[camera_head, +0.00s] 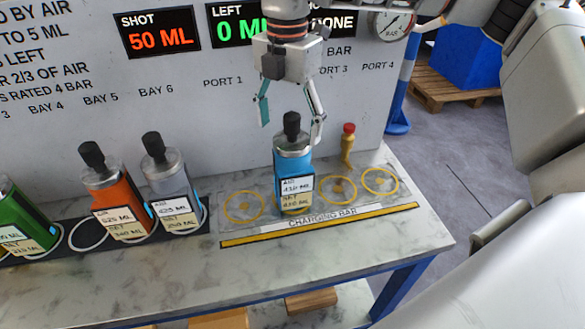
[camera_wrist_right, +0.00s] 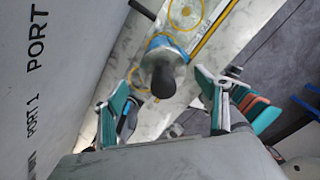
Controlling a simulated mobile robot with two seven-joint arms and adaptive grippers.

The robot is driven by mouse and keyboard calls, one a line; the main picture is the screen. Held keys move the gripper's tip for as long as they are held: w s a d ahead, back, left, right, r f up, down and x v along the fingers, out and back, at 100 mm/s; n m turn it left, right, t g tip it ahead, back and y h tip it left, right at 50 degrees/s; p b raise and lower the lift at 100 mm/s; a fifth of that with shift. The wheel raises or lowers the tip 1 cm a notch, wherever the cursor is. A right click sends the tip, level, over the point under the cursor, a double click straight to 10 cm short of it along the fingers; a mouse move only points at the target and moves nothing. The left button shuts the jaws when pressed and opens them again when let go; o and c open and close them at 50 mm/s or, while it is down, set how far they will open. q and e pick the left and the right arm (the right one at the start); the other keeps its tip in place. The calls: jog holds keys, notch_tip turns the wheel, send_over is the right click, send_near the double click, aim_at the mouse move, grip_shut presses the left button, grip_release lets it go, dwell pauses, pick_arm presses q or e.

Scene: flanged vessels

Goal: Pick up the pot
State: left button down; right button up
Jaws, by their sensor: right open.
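A blue pot (camera_head: 293,170) with a silver shoulder and a black knob stands upright on the charging bar, over one of its ring marks. Its labels face the front. My right gripper (camera_head: 291,128) is directly above it, pointing down, with its fingers spread on either side of the knob and nothing held. In the right wrist view, the black knob (camera_wrist_right: 160,80) lies between the open fingertips (camera_wrist_right: 163,97). A green pot (camera_head: 25,220), an orange pot (camera_head: 117,197) and a grey pot (camera_head: 172,185) stand in the rack at left. My left gripper is out of view.
The charging bar (camera_head: 321,217) has empty yellow rings beside the blue pot. A brass fitting with a red cap (camera_head: 347,148) stands behind it to the right. A white panel (camera_head: 60,110) with displays and a gauge (camera_head: 390,24) rises behind. The marble bench front is clear.

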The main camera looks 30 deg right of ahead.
aim_at(291, 146)
jog(key=f, duration=0.1)
jog(key=f+p, duration=0.1)
jog(key=f, duration=0.2)
jog(key=shift+s+d+f, duration=0.15)
jog(key=shift+s+d, duration=0.05)
jog(key=shift+s, duration=0.15)
jog(key=shift+w+f, duration=0.1)
jog(key=shift+f, duration=0.6)
jog(key=shift+c, duration=1.2)
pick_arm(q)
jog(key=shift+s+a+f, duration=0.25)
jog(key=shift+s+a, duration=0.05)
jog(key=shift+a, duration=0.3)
pick_arm(e)
jog(key=shift+r, duration=0.1)
grip_shut()
